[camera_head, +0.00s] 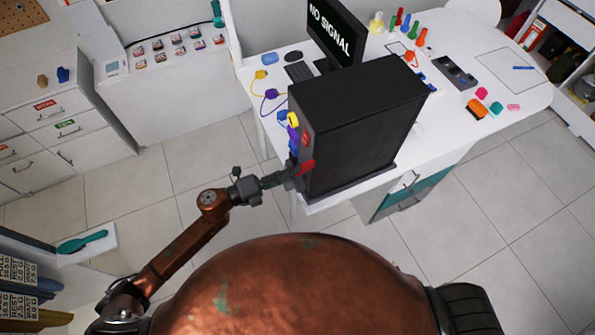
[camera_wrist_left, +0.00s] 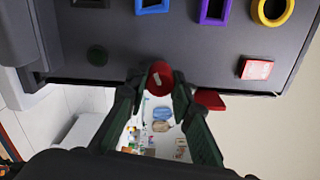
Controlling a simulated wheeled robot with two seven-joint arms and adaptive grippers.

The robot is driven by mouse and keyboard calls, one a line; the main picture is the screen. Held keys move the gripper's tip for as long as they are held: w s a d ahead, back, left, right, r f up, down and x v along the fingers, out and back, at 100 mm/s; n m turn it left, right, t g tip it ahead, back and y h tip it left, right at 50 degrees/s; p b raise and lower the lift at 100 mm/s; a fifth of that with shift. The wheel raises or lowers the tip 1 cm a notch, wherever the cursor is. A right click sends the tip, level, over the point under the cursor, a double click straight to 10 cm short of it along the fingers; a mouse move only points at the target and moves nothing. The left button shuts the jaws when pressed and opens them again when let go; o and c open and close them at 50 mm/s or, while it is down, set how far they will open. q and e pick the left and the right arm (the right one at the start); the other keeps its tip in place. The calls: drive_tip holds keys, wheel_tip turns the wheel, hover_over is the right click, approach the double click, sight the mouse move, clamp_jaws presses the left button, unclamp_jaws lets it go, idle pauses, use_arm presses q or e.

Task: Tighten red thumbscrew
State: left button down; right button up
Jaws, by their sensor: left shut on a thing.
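The red thumbscrew (camera_wrist_left: 159,76) is a round red knob at the edge of the black computer case (camera_head: 352,120), with a pale mark on its face. My left gripper (camera_wrist_left: 159,82) is shut on it, one dark green finger on each side. In the head view this gripper (camera_head: 288,178) is at the near lower left edge of the case, and the thumbscrew is hard to make out there. A flat red piece (camera_wrist_left: 209,100) sits just right of the fingers and also shows in the head view (camera_head: 302,168). My right gripper is not in view.
The case stands on a white desk (camera_head: 440,130) with a monitor (camera_head: 337,33) and loose cables behind. Tiled floor is clear left of the desk.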

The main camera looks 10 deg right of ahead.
use_arm(q)
drive_tip(key=shift+r+m+b, duration=0.15)
drive_tip(key=shift+m+b, duration=1.1)
drive_tip(key=shift+m, duration=0.25)
drive_tip(key=c, duration=1.6)
unclamp_jaws()
drive_tip(key=shift+c, duration=0.4)
